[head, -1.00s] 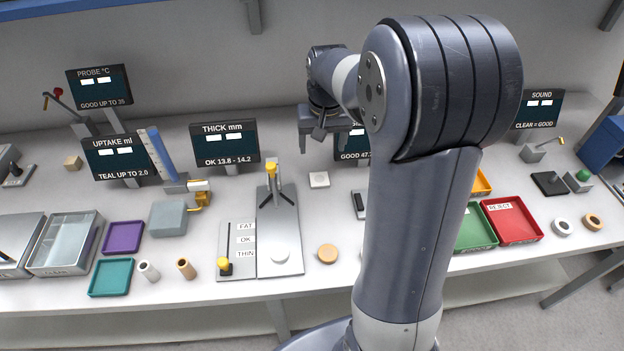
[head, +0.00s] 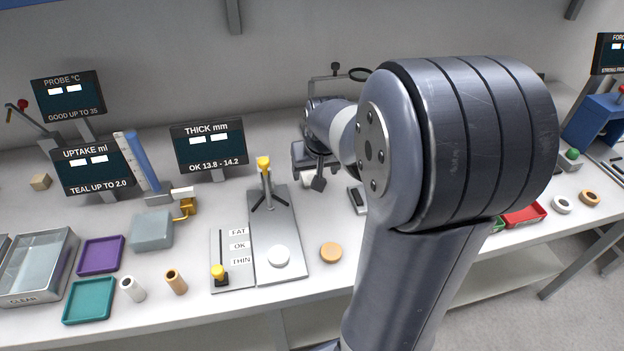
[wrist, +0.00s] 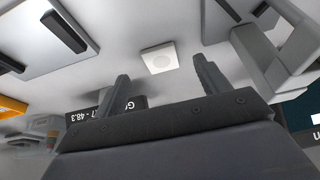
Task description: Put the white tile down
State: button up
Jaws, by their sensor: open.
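In the head view only a small part of the tile (head: 308,182) shows, behind my gripper (head: 317,172). My gripper is open and empty, and its two fingers (wrist: 160,72) stand apart with nothing between them. The fingers look clear of the tile, though the exact height above the bench cannot be told.
A thickness gauge (head: 274,230) with a white disc (head: 279,256) on its plate stands to the left. A tan disc (head: 331,252) and a dark small block (head: 357,200) lie nearby. Displays (head: 209,147) stand behind. My arm hides much of the right side.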

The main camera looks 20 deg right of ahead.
jog(key=x, duration=0.4)
jog(key=shift+w+d+f, duration=0.1)
jog(key=shift+w+f, duration=0.2)
jog(key=c, duration=1.1)
jog(key=shift+r, duration=0.15)
jog(key=shift+c, duration=0.2)
